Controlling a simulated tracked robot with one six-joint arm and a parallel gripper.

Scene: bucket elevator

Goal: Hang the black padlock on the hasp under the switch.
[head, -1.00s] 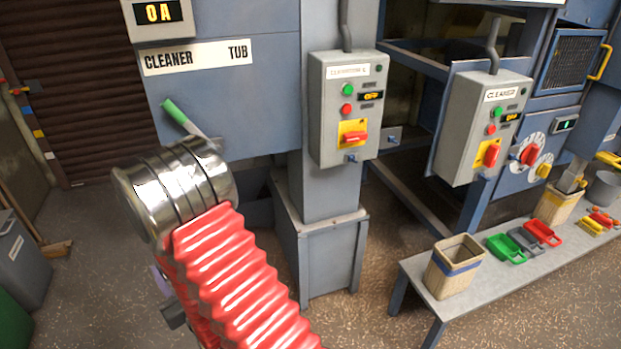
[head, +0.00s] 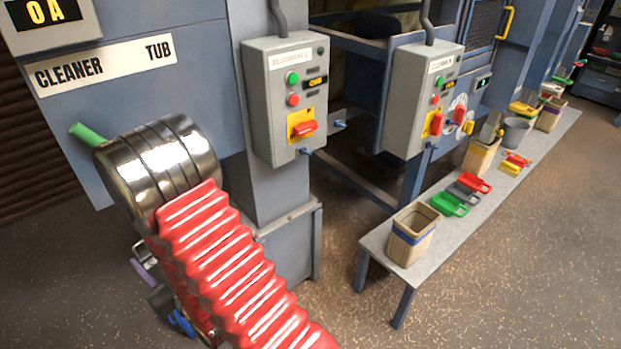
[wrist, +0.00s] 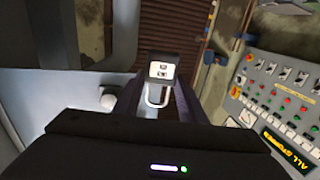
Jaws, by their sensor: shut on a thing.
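In the wrist view my gripper (wrist: 158,100) is shut on the padlock (wrist: 162,70), a dark body with a white label and a silvery shackle pointing toward the camera. In the head view my gripper is mostly hidden behind my red arm sleeve. The nearer grey switch box (head: 285,100) has a red rotary switch (head: 304,129) on a yellow plate, with a small blue hasp (head: 304,151) at its lower edge. A second grey box (head: 418,98) to the right has a similar red switch (head: 437,124) and hasp (head: 431,146). The padlock is apart from both boxes.
A low bench (head: 378,262) at right holds a bin (head: 413,235) and coloured trays. The "CLEANER TUB" panel (head: 150,90) with a green-handled lever (head: 88,136) stands behind my arm. A button panel (wrist: 275,100) shows in the wrist view. Floor at lower right is clear.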

